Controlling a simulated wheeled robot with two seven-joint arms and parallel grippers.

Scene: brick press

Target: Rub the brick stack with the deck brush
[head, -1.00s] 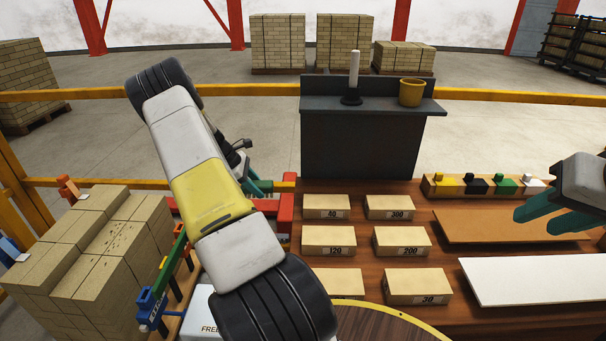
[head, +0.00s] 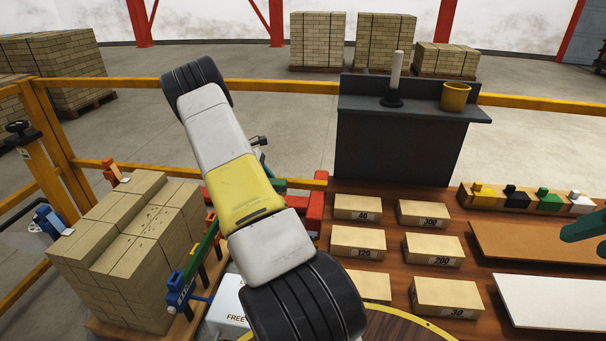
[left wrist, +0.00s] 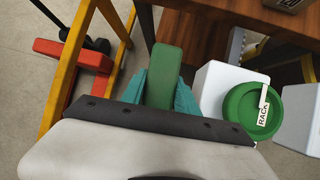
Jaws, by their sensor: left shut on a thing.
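The brick stack (head: 150,225) stands on a pallet at the left, pale tan, with dark specks on its top bricks. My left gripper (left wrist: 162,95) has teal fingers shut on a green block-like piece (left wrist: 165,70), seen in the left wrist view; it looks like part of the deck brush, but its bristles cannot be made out. In the head view my left arm hides most of that gripper, and a bit of green (head: 278,184) shows beyond it. The gripper is to the right of the stack, apart from it. My right gripper (head: 585,228) is cut off at the right edge.
A rack with a green bar (head: 205,245) and blue end (head: 178,288) stands right of the stack. A red frame (head: 315,210) lies behind my arm. A yellow rail (head: 270,85) crosses behind. Labelled boxes (head: 358,242) cover the table. A green lid (left wrist: 250,110) shows beside my gripper.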

